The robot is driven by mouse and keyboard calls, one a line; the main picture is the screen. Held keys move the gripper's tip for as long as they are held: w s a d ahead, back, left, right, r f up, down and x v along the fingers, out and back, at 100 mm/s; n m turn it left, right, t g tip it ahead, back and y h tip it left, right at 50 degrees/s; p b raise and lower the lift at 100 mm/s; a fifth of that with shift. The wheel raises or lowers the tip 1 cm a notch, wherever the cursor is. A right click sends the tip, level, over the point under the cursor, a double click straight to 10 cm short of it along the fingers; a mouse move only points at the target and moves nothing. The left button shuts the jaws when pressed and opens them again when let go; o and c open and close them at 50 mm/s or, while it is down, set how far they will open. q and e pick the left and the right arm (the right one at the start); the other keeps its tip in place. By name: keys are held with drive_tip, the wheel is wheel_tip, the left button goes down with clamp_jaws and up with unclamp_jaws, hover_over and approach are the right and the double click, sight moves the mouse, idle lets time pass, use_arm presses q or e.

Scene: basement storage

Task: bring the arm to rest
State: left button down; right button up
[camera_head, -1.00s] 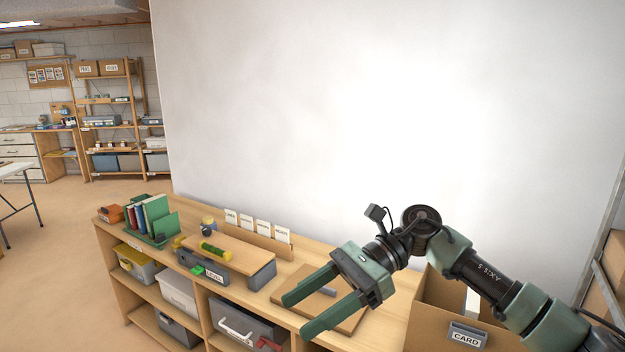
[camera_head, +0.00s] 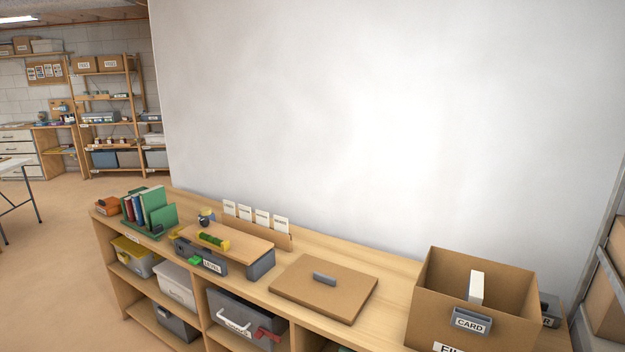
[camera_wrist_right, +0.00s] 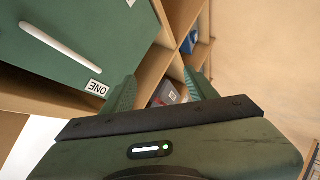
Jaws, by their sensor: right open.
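My right gripper (camera_wrist_right: 160,92) shows only in the right wrist view. Its two green fingers are apart and nothing is held between them. Beyond the fingers are wooden shelf compartments (camera_wrist_right: 172,62) with a grey box (camera_wrist_right: 166,94) inside one. A green panel (camera_wrist_right: 75,58) with a pale bar handle and a label reading ONE fills the left of that view. Neither arm shows in the head view. My left gripper is not in view.
The wooden shelf unit (camera_head: 335,252) carries a cardboard box (camera_head: 470,285) with a CARD holder, a flat brown board (camera_head: 323,289) with a grey handle, a grey case (camera_head: 262,266), and green bookends with books (camera_head: 150,210). Open floor (camera_head: 50,290) lies left.

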drive_tip(key=s+d+f+m+g+h, duration=0.1)
drive_tip(key=s+f, duration=0.6)
drive_tip(key=s, duration=0.8)
drive_tip(key=s+d+f+m+g+h+b, duration=0.1)
drive_tip(key=s+d+f+m+g, duration=0.2)
drive_tip(key=s, duration=1.2)
drive_tip(key=s+d+f+m+g+h, duration=0.2)
drive_tip(key=s+f+m+g, duration=0.4)
drive_tip(key=s+f, duration=0.6)
drive_tip(key=s, duration=0.3)
drive_tip(key=shift+d, duration=0.4)
drive_tip(key=shift+w, duration=0.1)
